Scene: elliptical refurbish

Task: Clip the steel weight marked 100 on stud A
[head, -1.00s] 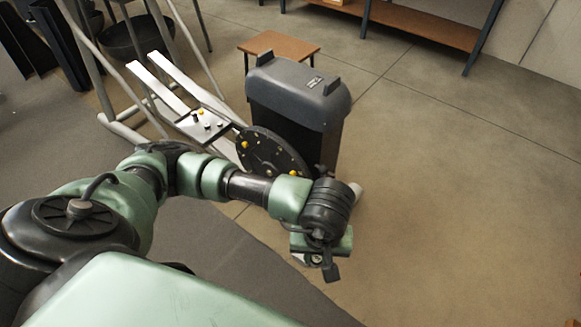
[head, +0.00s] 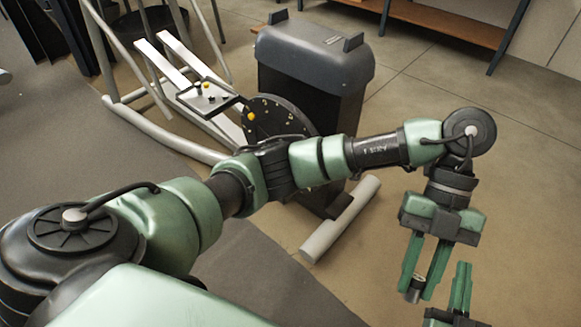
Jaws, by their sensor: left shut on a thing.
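My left gripper (head: 424,270) points down at the lower right of the head view, shut on a small grey metal cylinder (head: 415,290), the steel weight; no mark is readable on it. My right gripper (head: 462,275) shows at the bottom edge, fingers upward, close beside the left one; its fingers look close together, but whether they are shut is unclear. The black disc (head: 285,116) of the elliptical machine carries small studs and a yellow piece (head: 251,116). My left arm hides its lower part. No stud letter is readable.
A dark tray (head: 207,98) with small yellow and black pieces lies by the rails. The grey housing (head: 315,55) stands behind the disc, with a grey foot bar (head: 340,222) in front. A shelf (head: 450,25) stands at the back. The right floor is clear.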

